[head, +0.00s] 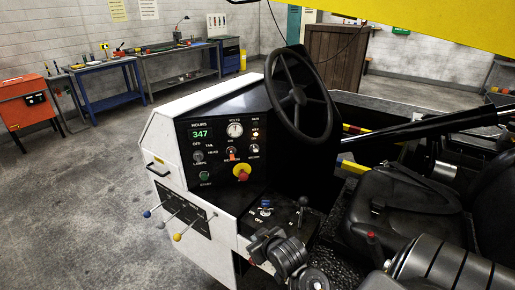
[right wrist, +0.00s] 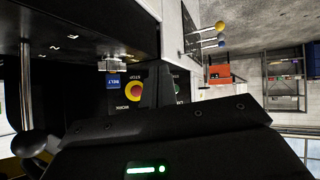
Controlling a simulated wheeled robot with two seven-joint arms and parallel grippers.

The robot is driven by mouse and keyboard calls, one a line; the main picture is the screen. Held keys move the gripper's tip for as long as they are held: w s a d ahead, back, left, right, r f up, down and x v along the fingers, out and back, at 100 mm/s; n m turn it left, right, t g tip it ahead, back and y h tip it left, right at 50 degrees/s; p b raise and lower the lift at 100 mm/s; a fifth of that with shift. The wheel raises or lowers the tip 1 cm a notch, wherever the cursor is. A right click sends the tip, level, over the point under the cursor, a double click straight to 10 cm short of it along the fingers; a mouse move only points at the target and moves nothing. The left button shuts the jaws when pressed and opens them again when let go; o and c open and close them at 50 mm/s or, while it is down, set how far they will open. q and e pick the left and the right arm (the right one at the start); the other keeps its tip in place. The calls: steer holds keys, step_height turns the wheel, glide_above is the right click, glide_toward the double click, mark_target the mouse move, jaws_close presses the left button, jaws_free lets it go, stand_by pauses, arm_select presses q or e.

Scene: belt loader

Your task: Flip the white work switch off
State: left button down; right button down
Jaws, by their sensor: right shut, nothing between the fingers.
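The white work switch (head: 253,148) is a small toggle at the right of the dark control panel (head: 218,178), beside a red-tipped toggle (head: 231,154). It is too small to tell which way it is tipped. My right gripper (head: 258,243) is low in front of the console, below and apart from the switch, near the lower belt controls. It is shut and empty. In the right wrist view its dark fingers (right wrist: 160,88) stand in front of the panel, and I cannot make out the white switch there. My left gripper is not in view.
A red stop button (head: 242,174) on yellow sits below the switch. The steering wheel (head: 300,95) rises above right. A blue-marked knob (head: 266,205) and a black lever (head: 301,208) stand near my gripper. Coloured levers (head: 178,237) stick out at the left. A black seat (head: 405,205) is right.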

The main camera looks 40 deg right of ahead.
mark_target(255, 149)
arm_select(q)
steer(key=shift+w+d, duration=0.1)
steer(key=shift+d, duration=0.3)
arm_select(e)
steer(key=w+d+r+m+t+h, duration=0.2)
steer(key=w+d+r+t+h, duration=0.1)
steer(key=w+d+r, duration=0.4)
steer(key=w+d+r+m+t+h, duration=0.3)
steer(key=w+d+r, duration=0.4)
steer(key=r, duration=0.4)
steer(key=shift+w+h, duration=0.25)
steer(key=shift+h, duration=0.15)
